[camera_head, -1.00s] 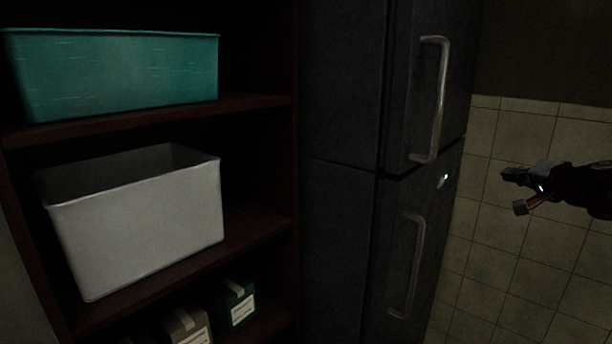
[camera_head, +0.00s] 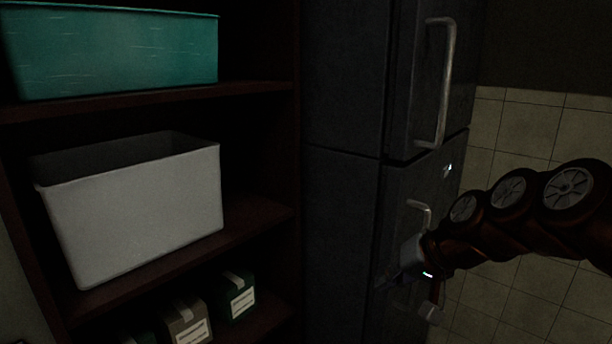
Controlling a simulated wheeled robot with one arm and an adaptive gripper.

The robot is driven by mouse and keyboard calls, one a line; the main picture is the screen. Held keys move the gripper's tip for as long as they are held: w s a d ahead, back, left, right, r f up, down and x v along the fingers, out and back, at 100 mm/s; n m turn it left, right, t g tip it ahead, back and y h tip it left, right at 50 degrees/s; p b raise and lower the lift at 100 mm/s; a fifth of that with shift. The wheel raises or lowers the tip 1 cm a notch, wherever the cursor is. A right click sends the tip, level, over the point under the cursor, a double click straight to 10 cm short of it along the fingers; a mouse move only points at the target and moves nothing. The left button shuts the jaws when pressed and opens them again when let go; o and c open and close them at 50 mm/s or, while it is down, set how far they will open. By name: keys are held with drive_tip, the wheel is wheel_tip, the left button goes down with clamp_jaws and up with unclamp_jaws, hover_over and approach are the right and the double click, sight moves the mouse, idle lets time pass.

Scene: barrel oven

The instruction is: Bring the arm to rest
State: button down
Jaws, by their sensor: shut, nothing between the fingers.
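My arm (camera_head: 510,215) reaches in from the right edge, dark red with round grey joint caps. My gripper (camera_head: 408,296) is at its left end, low in the picture. It is in front of the lower door of the dark fridge (camera_head: 345,230) and covers most of the lower door handle (camera_head: 420,207). Whether it touches the handle or door I cannot tell. The gripper is shut and holds nothing.
A dark shelf (camera_head: 265,225) on the left holds a teal bin (camera_head: 110,55), a white bin (camera_head: 140,220) and small boxes (camera_head: 236,298). The upper door handle (camera_head: 447,80) sticks out. A tiled wall (camera_head: 525,125) stands behind on the right.

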drive_tip(key=s+d+f+g+h, duration=0.1)
drive_tip(key=s+f+g+h, duration=0.1)
drive_tip(key=s+f, duration=0.3)
drive_tip(key=s+d+f+n+g+h+b, duration=0.1)
drive_tip(key=s+f+g, duration=0.2)
drive_tip(key=s, duration=1)
drive_tip(key=s+d+f+g+h+b, duration=0.1)
drive_tip(key=s+f+g+h, duration=0.1)
drive_tip(key=s+f, duration=0.6)
drive_tip(key=shift+s+d+f+n+h, duration=0.15)
drive_tip(key=shift+s+d+n+h, duration=0.2)
drive_tip(key=shift+s, duration=0.65)
